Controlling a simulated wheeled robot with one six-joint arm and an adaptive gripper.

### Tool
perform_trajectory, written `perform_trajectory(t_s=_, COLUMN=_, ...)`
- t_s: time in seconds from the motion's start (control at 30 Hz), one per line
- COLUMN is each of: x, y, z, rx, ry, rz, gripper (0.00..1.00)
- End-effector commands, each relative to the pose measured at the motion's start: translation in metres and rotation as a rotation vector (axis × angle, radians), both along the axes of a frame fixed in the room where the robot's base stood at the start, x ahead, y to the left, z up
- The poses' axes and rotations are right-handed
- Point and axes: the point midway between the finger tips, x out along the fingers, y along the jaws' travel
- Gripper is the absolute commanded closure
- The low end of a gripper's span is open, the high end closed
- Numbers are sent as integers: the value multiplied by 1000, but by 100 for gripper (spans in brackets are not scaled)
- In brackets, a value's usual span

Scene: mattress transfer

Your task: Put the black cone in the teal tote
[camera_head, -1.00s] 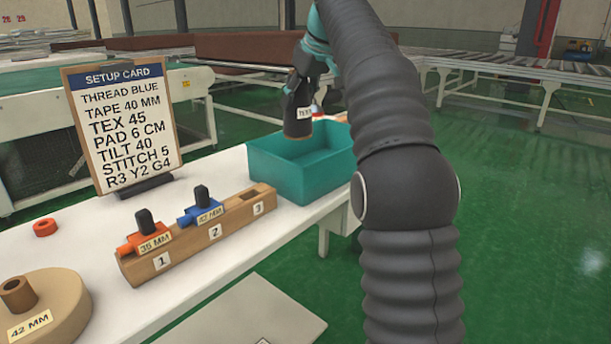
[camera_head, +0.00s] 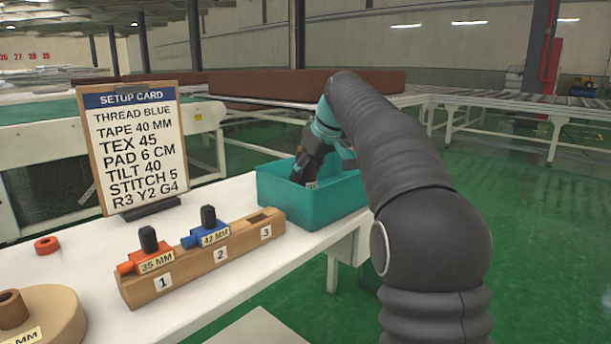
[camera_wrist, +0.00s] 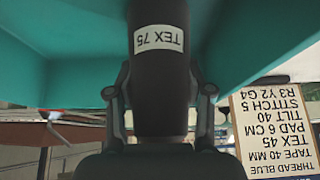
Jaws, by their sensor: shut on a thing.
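The black cone (camera_wrist: 160,90) fills the middle of the wrist view, with a white label reading TEX 75 upside down. My gripper (camera_wrist: 160,85) is shut on it, one finger on each side. In the head view my gripper (camera_head: 308,172) reaches down into the teal tote (camera_head: 325,205), and most of the cone is hidden behind the tote's near wall. The tote's teal walls also show around the cone in the wrist view (camera_wrist: 60,75). I cannot tell whether the cone touches the tote's floor.
A wooden block (camera_head: 200,268) with numbered slots holds an orange 35 MM piece (camera_head: 140,262) and a blue 42 MM piece (camera_head: 205,235); slot 3 is empty. A setup card (camera_head: 133,150) stands behind it. A red ring (camera_head: 46,245) and a round wooden base (camera_head: 50,310) lie left.

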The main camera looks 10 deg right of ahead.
Motion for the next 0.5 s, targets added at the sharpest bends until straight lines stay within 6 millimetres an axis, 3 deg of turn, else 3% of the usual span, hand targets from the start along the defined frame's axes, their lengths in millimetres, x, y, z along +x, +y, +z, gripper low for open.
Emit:
perform_trajectory(t_s=0.3, x=0, y=0, z=-2, rx=0, ry=-1, rz=-1, gripper=95)
perform_trajectory(t_s=0.33, x=0, y=0, z=-2, rx=0, ry=0, rz=-1, gripper=41)
perform_trajectory(t_s=0.4, x=0, y=-1, z=-2, rx=0, ry=0, rz=-1, gripper=24)
perform_trajectory(t_s=0.5, x=0, y=-1, z=-2, rx=0, ry=0, rz=-1, gripper=23)
